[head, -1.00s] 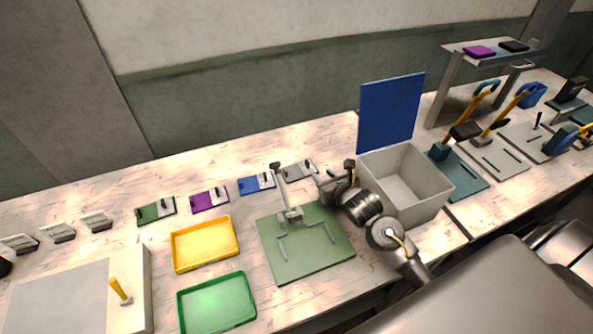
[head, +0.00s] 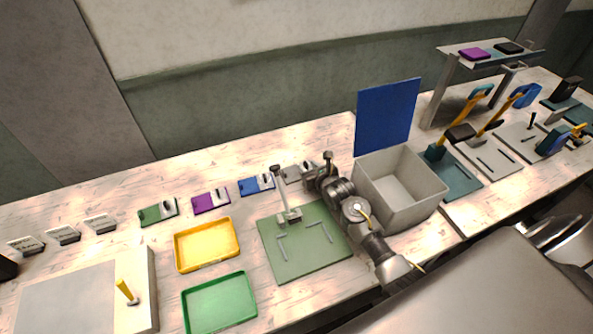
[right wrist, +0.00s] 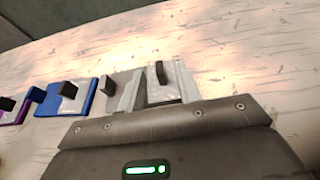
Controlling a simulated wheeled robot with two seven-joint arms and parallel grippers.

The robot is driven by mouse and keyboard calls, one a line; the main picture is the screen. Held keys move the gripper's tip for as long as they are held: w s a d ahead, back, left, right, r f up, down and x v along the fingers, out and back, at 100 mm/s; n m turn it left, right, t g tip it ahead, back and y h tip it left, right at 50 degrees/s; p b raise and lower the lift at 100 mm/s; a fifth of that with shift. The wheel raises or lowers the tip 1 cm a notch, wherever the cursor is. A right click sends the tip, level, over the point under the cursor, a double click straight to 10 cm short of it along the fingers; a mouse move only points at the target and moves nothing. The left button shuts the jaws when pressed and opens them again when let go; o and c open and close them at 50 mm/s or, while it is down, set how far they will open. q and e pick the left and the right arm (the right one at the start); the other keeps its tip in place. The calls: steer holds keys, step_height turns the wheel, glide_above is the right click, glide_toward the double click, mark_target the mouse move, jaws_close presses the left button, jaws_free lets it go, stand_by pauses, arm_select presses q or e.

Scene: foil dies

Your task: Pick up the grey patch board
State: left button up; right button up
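The grey patch board (head: 290,175) lies flat on the bench, last in the row of small boards, right of the blue patch board (head: 256,184). My right gripper (head: 306,171) is at its right end and hides part of it. In the right wrist view the grey board (right wrist: 119,82) shows beyond the gripper, with a pale plate and an upright black tab. My right gripper (right wrist: 160,90) has its fingers apart, one on each side of the pale plate and tab. I cannot tell whether they touch it. My left gripper is not in view.
Purple (head: 210,200) and green (head: 158,213) boards continue the row leftward. A green plate with a grey upright arm (head: 305,262) stands in front. An open grey box (head: 408,215) with a raised blue lid (head: 387,117) stands close right of my right arm. Yellow (head: 207,266) and green (head: 220,325) trays lie left.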

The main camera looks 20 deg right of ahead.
steer(key=shift+c, duration=0.3)
jaws_close()
stand_by(0.3)
